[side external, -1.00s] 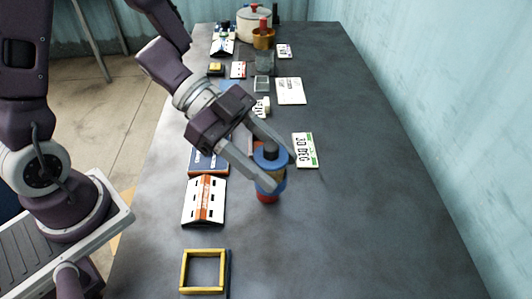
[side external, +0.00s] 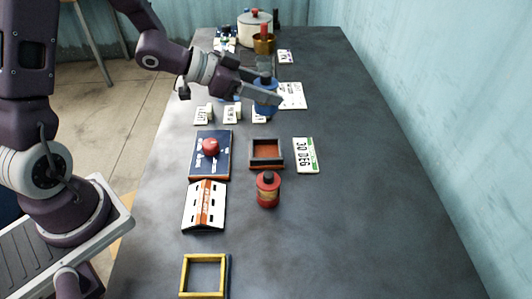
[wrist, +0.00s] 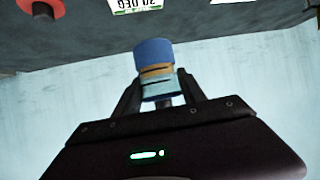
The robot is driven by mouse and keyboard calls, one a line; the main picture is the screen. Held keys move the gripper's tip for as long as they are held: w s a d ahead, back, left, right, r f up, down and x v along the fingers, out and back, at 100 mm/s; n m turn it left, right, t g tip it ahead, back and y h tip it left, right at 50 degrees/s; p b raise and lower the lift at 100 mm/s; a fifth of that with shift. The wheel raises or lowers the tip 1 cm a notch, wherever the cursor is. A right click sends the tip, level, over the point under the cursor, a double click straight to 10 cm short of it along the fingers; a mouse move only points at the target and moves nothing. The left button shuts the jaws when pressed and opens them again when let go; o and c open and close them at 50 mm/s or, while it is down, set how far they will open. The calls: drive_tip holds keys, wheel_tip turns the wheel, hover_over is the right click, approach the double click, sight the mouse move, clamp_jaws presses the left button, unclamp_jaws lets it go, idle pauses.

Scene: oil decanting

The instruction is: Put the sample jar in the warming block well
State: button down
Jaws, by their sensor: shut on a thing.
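In the wrist view the jar (wrist: 154,52) shows a blue end, an orange band and a pale blue part between my fingers. Whether its base touches anything below cannot be told. A square, dark-rimmed well with a reddish-brown floor (side external: 266,165) lies nearer the camera, beside a "30 DEG" card (side external: 306,156). It looks empty and apart from the jar. Which well belongs to the warming block is not certain from the pictures.
A red jar (side external: 268,190) stands just in front of the square well. A blue panel with a red knob (side external: 210,147) and a white-and-orange ridged box (side external: 204,205) lie to the left. A yellow frame (side external: 203,258) lies at the front. Pots crowd the back; the right side is clear.

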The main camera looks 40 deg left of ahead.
wheel_tip(320, 180, down, 14)
drive_tip(key=shift+d+f, duration=0.1)
drive_tip(key=shift+f, duration=0.1)
idle(0.4)
drive_tip(key=c, duration=0.7)
unclamp_jaws()
drive_tip(key=shift+o, duration=0.2)
